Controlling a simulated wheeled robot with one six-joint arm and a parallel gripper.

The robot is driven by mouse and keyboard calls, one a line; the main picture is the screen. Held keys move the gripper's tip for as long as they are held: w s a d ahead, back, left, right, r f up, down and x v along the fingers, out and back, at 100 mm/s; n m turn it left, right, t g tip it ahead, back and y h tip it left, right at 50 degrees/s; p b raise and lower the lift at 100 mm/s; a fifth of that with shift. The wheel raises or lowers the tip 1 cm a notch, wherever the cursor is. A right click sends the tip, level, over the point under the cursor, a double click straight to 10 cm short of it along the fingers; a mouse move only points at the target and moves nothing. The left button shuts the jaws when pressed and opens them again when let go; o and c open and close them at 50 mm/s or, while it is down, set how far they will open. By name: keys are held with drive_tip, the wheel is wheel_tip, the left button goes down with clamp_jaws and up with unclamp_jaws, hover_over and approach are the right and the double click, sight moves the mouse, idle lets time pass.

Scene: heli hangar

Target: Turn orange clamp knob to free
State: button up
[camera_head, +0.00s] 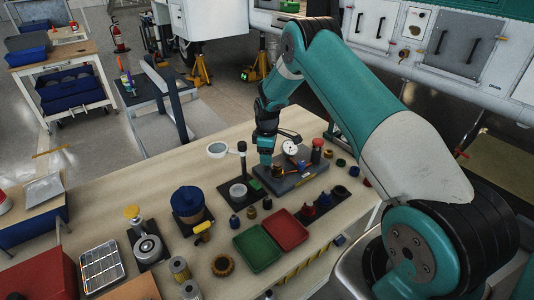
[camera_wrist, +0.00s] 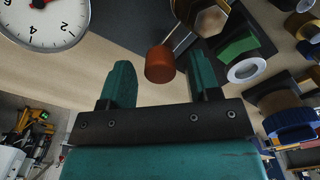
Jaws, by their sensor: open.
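The orange clamp knob (camera_wrist: 159,63) is a short orange cylinder on a thin rod. In the wrist view it shows in the gap between the two teal fingertips of my gripper (camera_wrist: 160,75). The fingers are spread, with clear space on both sides of the knob; I cannot tell how far ahead of the tips it lies. In the head view my gripper (camera_head: 266,163) points down at the left end of the dark grey fixture plate (camera_head: 300,180), beside a white dial gauge (camera_head: 289,147). The gauge also fills the upper left of the wrist view (camera_wrist: 45,20).
A green tray (camera_head: 258,247) and a red tray (camera_head: 286,229) lie in front of the fixture. Small knobs and fittings crowd the right. The bench's back left is clear.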

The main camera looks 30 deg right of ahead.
drive_tip(key=shift+c, duration=0.3)
drive_tip(key=c, duration=0.9)
drive_tip(key=shift+m, duration=0.3)
drive_tip(key=m+b, duration=0.1)
drive_tip(key=m, duration=0.1)
drive_tip(key=shift+f+m+b, duration=0.1)
drive_tip(key=shift+m+b, duration=0.2)
drive_tip(key=shift+b, duration=0.05)
drive_tip(key=m+b, duration=0.1)
drive_tip(key=m, duration=0.4)
drive_tip(key=shift+m+b, duration=0.3)
drive_tip(key=shift+b, duration=0.1)
drive_tip(key=m+b, duration=0.1)
drive_tip(key=m, duration=0.3)
drive_tip(key=shift+m, duration=2.5)
